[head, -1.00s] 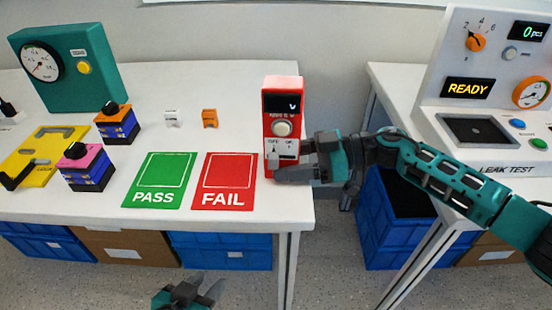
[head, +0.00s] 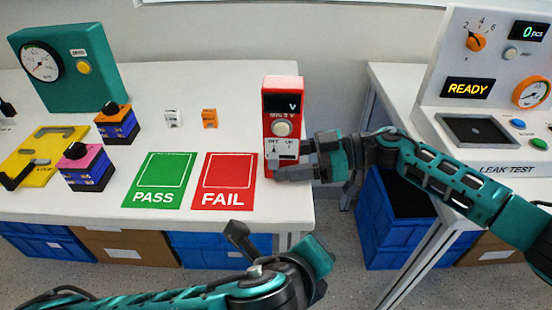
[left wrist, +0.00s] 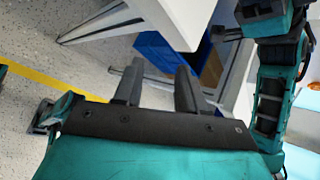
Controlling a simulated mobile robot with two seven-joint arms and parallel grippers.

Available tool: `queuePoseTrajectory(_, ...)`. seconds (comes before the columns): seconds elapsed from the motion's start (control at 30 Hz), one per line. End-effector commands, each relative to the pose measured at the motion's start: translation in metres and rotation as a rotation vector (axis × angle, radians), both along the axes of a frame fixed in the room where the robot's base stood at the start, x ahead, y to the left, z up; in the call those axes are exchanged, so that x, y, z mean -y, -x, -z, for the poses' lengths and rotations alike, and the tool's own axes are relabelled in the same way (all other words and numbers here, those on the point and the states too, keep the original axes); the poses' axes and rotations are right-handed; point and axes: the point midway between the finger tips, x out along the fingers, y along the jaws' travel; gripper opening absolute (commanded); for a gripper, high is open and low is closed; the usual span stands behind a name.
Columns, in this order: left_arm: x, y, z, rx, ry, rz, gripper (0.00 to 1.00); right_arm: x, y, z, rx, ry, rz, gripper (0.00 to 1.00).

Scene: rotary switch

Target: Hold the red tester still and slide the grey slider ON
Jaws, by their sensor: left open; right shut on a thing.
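The red tester (head: 283,92) stands upright at the right front of the left table, with a dark display and a round knob. Its pale OFF/ON slider panel (head: 283,150) faces me. The grey slider is small and partly hidden by my right fingers, so I cannot tell its position. My right gripper (head: 300,162) comes from the right and is shut on the tester's lower part. My left gripper (head: 275,243) is open and empty in front of the table edge, below the tester. Its spread fingers also show in the left wrist view (left wrist: 158,88).
Green PASS (head: 157,180) and red FAIL (head: 225,181) pads lie left of the tester. Several small blocks, a yellow plate (head: 45,150) and a teal gauge box (head: 65,65) stand farther left. A second table with a leak-test panel (head: 490,60) is at right, across a gap.

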Motion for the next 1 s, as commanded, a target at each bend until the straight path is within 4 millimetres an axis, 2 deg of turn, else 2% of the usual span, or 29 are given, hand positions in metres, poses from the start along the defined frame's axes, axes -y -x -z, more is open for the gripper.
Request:
queuePoseTrajectory(0.1, -0.013, -0.008, -0.027, 0.216, -0.235, 0.092, 0.40, 0.000, 0.000, -0.001, 0.001, -0.001, 0.000, 0.25)
queuePoseTrajectory(0.3, -0.040, -0.016, -0.066, 0.499, -0.575, 0.151, 0.40, 0.000, 0.000, -0.001, 0.001, -0.001, 0.000, 0.25)
queuePoseTrajectory(0.5, -0.058, -0.018, -0.091, 0.644, -0.747, 0.139, 0.40, 0.000, 0.000, 0.000, 0.001, -0.001, 0.000, 0.25)
queuePoseTrajectory(0.73, -0.062, -0.028, -0.096, 0.681, -0.791, 0.133, 0.40, 0.000, 0.000, -0.001, 0.001, -0.001, 0.000, 0.25)
queuePoseTrajectory(1.0, -0.061, -0.062, -0.088, 0.674, -0.787, 0.128, 0.40, 0.000, 0.000, -0.001, 0.001, -0.001, 0.000, 0.25)
